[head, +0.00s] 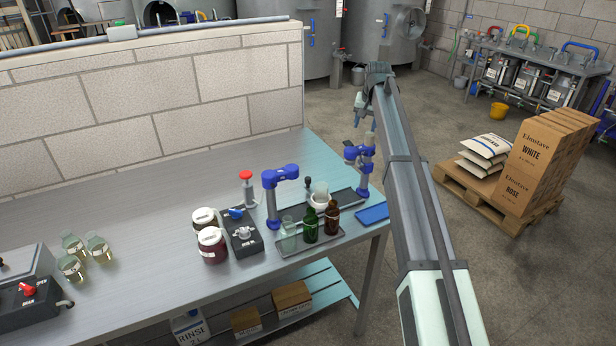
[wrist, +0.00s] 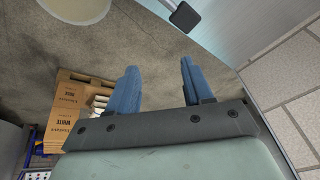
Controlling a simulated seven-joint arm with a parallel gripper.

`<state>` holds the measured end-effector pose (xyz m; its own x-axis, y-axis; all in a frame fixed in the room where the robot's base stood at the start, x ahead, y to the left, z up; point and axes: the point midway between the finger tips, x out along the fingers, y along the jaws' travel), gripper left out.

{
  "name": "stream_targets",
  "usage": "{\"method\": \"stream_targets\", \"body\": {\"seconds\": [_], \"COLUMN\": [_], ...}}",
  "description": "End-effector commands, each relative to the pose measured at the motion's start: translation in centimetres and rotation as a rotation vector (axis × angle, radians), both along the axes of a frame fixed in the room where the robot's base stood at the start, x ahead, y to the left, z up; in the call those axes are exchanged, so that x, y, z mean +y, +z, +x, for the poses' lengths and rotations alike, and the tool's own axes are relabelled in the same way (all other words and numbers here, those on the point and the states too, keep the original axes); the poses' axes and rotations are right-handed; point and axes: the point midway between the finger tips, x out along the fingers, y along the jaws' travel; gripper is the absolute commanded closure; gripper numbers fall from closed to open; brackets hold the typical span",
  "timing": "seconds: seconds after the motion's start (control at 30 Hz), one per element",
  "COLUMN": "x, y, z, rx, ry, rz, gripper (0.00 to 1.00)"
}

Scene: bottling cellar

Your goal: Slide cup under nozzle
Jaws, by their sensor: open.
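A small pale cup (head: 319,194) stands on a dark strip near the table's right end. To its left is a blue angled post with an overhanging arm (head: 282,176), which looks like the nozzle stand. A second blue fixture (head: 361,172) stands to the right of the cup. The cup is not clearly under either one. My gripper (head: 364,117) is up beyond the table's right end, away from the cup. In the wrist view my gripper (wrist: 158,70) has its two blue fingers apart with nothing between them; no cup can be made out there.
Clear, green and brown bottles (head: 310,225) stand on a tray in front of the cup. A black box with a blue knob (head: 241,236) and two jars (head: 212,245) are at left. A blue tray (head: 372,214) lies by the right edge. The table's middle is clear.

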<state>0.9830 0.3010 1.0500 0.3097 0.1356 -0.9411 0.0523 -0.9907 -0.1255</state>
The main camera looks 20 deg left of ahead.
Motion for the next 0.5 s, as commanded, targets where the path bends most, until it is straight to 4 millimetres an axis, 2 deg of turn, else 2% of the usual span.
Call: {"method": "stream_targets", "body": {"seconds": [0.03, 0.1, 0.3, 0.4, 0.5], "x": [2.2, 4.9, 11.8, 13.9, 15.2], "y": [-0.2, -0.7, -1.6, -1.9, -2.0], "z": [-1.4, -3.5, -9.8, -12.1, -13.6], "rx": [0.033, 0.085, 0.228, 0.275, 0.304], "ry": [0.004, 0.002, -0.012, -0.022, -0.028], "rz": [-0.007, -0.021, -0.078, -0.105, -0.124], "gripper": [0.49, 0.49, 0.49, 0.49, 0.49]}}
